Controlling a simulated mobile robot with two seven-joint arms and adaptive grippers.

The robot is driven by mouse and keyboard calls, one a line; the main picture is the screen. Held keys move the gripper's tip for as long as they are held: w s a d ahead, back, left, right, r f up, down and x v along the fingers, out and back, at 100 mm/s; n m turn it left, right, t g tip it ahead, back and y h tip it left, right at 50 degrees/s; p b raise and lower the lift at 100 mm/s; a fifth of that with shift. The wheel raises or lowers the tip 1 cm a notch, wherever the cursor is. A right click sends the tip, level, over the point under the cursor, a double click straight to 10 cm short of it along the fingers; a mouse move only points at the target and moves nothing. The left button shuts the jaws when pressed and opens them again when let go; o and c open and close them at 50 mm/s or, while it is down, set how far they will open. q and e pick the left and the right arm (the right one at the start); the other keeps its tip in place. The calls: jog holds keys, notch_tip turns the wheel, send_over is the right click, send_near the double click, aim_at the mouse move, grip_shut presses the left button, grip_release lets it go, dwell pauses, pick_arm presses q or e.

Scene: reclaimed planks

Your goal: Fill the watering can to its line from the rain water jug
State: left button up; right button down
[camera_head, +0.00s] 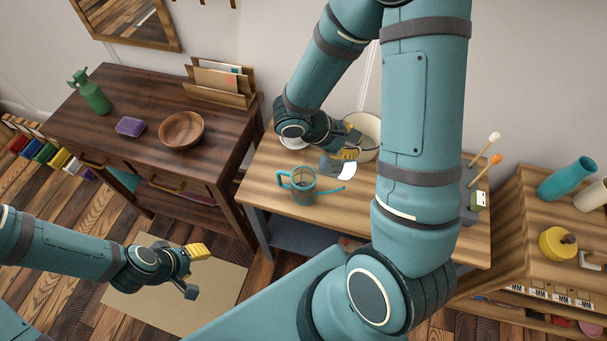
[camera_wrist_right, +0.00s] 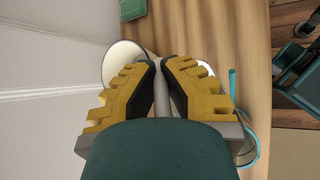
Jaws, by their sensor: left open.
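The teal watering can (camera_head: 302,184) stands on the light wooden table, its thin spout pointing right. It shows partly in the right wrist view (camera_wrist_right: 246,148). My left gripper (camera_head: 198,272) is open and empty, low over the floor mat.
A shelf unit (camera_head: 530,240) stands right.

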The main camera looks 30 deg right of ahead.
jog(key=shift+w+a+h+b, duration=0.1)
jog(key=shift+a+h+b, duration=0.1)
jog(key=shift+h+b, duration=0.25)
dwell(2.0)
jog(key=shift+w+a+r+g+h, duration=0.1)
jog(key=shift+a+r+g+h, duration=0.15)
jog(key=shift+r+h, duration=0.2)
jog(key=shift+w+a+r+g+h, duration=0.1)
jog(key=shift+a+r+g+h, duration=0.1)
jog(key=shift+r+h, duration=0.2)
dwell(4.7)
